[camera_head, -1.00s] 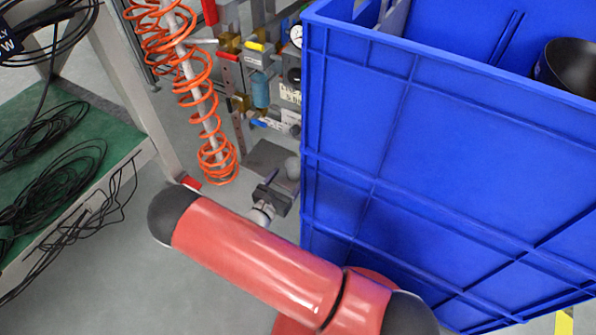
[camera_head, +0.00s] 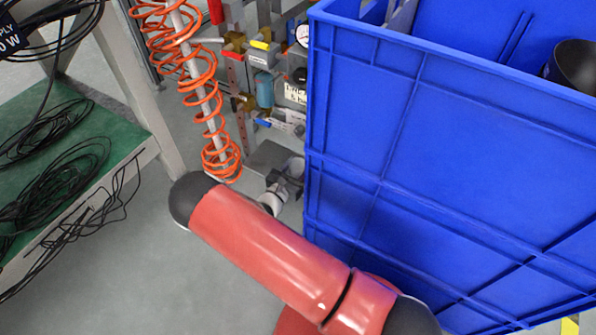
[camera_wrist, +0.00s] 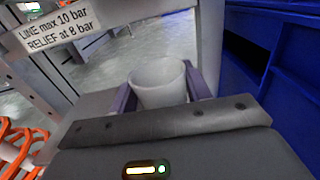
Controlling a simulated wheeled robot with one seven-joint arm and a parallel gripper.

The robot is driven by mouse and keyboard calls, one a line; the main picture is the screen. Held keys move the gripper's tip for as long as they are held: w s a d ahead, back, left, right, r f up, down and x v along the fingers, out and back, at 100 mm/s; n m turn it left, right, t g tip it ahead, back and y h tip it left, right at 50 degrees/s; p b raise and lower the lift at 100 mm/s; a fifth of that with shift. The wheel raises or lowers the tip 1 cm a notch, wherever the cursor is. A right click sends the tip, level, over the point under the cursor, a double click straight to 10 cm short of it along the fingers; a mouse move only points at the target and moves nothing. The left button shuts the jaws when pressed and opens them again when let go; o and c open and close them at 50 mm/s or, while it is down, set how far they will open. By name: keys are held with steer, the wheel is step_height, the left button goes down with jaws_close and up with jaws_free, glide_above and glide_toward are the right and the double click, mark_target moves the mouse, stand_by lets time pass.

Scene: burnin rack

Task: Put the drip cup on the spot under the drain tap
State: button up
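A whitish drip cup (camera_wrist: 158,82) stands upright between the two fingers of my gripper (camera_wrist: 160,88) in the wrist view, and both fingers touch its sides. In the head view my gripper (camera_head: 285,185) is low, beside the blue crate, partly hidden behind my arm. The cup shows there only as a small grey shape (camera_head: 297,166). A grey plate (camera_head: 266,155) lies low at the foot of the valve panel, just beyond my gripper. A blue-handled tap (camera_head: 263,122) sits low on the panel above it; I cannot tell whether it is the drain tap.
A tall blue crate (camera_head: 400,150) stands close on the right, with a dark bowl (camera_head: 574,66) in it. An orange coiled hose (camera_head: 205,110) hangs left of the panel. A green-topped bench (camera_head: 90,130) with black cables is at left. A pressure label (camera_wrist: 58,28) shows in the wrist view.

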steer(key=c, duration=0.4)
steer(key=shift+o, duration=0.2)
steer(key=shift+w+a+r, duration=0.1)
steer(key=shift+a+r, duration=0.1)
steer(key=shift+r, duration=0.2)
step_height(320, 180, up, 6)
steer(key=p, duration=0.2)
steer(key=w+a, duration=0.5)
steer(key=a, duration=0.3)
steer(key=w+a+b, duration=0.1)
steer(key=w+a, duration=0.5)
steer(key=a, duration=0.2)
steer(key=shift+a, duration=0.15)
steer(key=shift+s+r, duration=0.1)
